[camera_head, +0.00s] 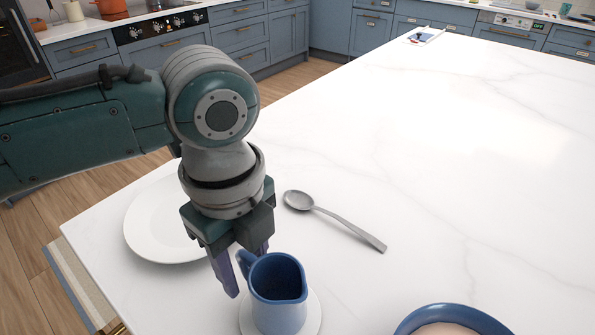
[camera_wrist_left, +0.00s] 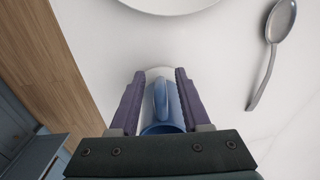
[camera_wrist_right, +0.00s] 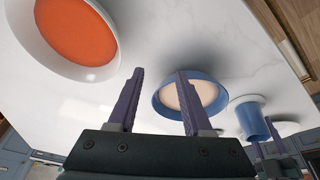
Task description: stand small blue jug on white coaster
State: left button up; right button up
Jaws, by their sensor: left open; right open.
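The small blue jug (camera_head: 278,310) stands upright on the white coaster (camera_head: 314,318) near the front edge of the counter; the coaster's rim shows around its base. My left gripper (camera_head: 239,270) is open at the jug's handle side, pointing down. In the left wrist view the jug's handle (camera_wrist_left: 161,100) lies between the two open fingers (camera_wrist_left: 159,76), with gaps visible beside it. My right gripper (camera_wrist_right: 159,74) is open and empty, seen only in its own wrist view. There the jug (camera_wrist_right: 252,120) shows at the right, near the left gripper.
A white plate (camera_head: 150,225) lies behind my left gripper. A metal spoon (camera_head: 340,222) lies right of it. A blue bowl (camera_head: 405,326) with pale contents is at the front right. A white bowl (camera_wrist_right: 40,52) with orange contents shows in the right wrist view. The counter beyond is mostly clear.

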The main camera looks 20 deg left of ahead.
aim_at(257, 303)
pick_arm(q)
notch_tip(257, 303, up, 11)
jog(key=shift+f+p, duration=0.1)
jog(key=shift+p, duration=0.65)
jog(key=s+d+f+n+h, duration=0.1)
jog(key=s+n, duration=0.1)
jog(key=s+d+f+n+t+h, duration=0.1)
jog(key=s+d+n, duration=0.1)
jog(key=n, duration=0.1)
jog(key=s+d+f+n, duration=0.1)
jog(key=s+d+n, duration=0.1)
jog(key=n, duration=0.1)
jog(key=shift+s+d+f+t+h, duration=0.1)
jog(key=shift+s+f+t+h, duration=0.15)
jog(key=shift+t+h, duration=0.15)
jog(key=s+a+n+t+y, duration=0.1)
jog(key=s+a+n+y, duration=0.1)
jog(key=s+a+n, duration=0.5)
jog(key=a+n, duration=0.2)
jog(key=n, duration=0.3)
jog(key=shift+s+a+f+t+y, duration=0.3)
jog(key=shift+a+f+t, duration=0.1)
